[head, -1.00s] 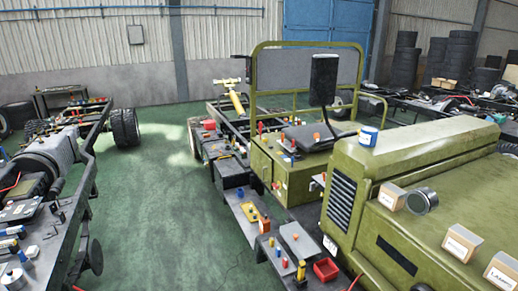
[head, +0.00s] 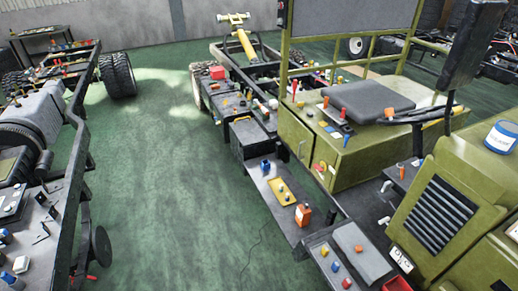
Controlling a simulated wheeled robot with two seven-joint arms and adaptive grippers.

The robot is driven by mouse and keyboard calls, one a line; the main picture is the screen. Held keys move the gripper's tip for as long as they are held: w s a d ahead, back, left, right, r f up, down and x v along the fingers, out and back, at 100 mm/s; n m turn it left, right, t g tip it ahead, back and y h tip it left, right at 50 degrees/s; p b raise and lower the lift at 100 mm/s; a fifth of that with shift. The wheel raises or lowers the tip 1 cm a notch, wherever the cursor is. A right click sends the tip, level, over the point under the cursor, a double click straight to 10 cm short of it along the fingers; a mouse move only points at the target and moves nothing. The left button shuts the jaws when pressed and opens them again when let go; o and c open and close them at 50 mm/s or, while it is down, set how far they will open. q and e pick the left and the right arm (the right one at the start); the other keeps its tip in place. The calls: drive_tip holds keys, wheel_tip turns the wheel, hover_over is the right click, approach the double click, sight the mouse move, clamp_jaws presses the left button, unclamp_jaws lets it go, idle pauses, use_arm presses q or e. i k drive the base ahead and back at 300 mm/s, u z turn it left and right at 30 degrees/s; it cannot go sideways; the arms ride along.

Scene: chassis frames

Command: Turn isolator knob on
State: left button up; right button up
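A red knob on a yellow backing (head: 321,168) sits on the front face of the green seat box (head: 365,160). It looks like an isolator knob, but it is too small to read whether it is on or off. A red lever-like part (head: 295,86) stands on the box's left top, and more small red and orange controls sit near the seat. Neither of my grippers shows in the head view.
The green vehicle's grille (head: 440,215) and hood fill the lower right. A low step (head: 262,180) holds a yellow control plate and an orange container (head: 303,214). Another chassis frame (head: 75,150) stands at left. Green floor (head: 170,190) between them is clear.

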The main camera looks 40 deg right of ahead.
sight(319, 169)
drive_tip(key=i, duration=1.75)
drive_tip(key=z, duration=1.15)
drive_tip(key=i, duration=1)
drive_tip(key=z, duration=1.05)
